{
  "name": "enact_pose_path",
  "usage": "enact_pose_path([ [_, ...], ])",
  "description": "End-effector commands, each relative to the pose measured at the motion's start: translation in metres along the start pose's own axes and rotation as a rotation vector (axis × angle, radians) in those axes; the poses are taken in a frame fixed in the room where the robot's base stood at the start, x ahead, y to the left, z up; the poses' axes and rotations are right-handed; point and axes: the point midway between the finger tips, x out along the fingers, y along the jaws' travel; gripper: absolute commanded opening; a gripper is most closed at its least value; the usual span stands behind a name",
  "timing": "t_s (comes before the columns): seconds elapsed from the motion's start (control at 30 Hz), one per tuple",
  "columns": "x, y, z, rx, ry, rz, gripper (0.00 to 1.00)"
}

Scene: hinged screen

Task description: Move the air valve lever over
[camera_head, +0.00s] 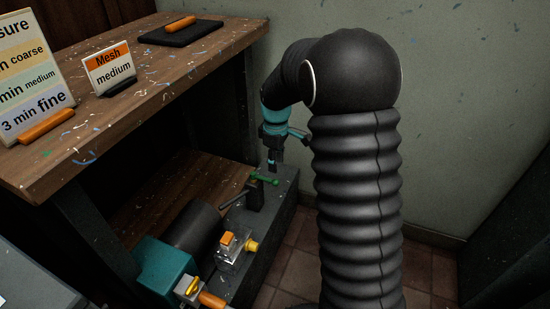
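A green lever-like bar (264,179) sits on top of a short dark post on the dark grey ledge. A yellow lever-like piece (192,286) sits on a metal fitting at the bottom, beside an orange handle. I cannot tell for sure which of these is the air valve lever. My gripper (274,165), black and teal, points down just above the green bar. Whether it touches the bar is unclear. Its fingers are small and dark, so I cannot tell whether they are open or shut.
The dark ledge (284,200) also carries a metal block with an orange top (228,239) and yellow knob, a dark cylinder (195,228) and a teal box (165,270). The wooden bench (150,100) overhangs at left, bearing signs. A wall stands behind my arm.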

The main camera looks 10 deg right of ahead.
Motion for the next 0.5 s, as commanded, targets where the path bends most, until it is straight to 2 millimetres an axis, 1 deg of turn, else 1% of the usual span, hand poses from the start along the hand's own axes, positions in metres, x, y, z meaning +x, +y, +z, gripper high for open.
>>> enact_pose_path([
  [0.27,0.014,0.002,-0.002,-0.013,-0.005,-0.006,0.38],
  [0.37,0.022,0.002,-0.001,-0.012,-0.005,-0.006,0.38],
  [0.5,0.039,0.002,-0.001,-0.011,-0.004,-0.006,0.38],
])
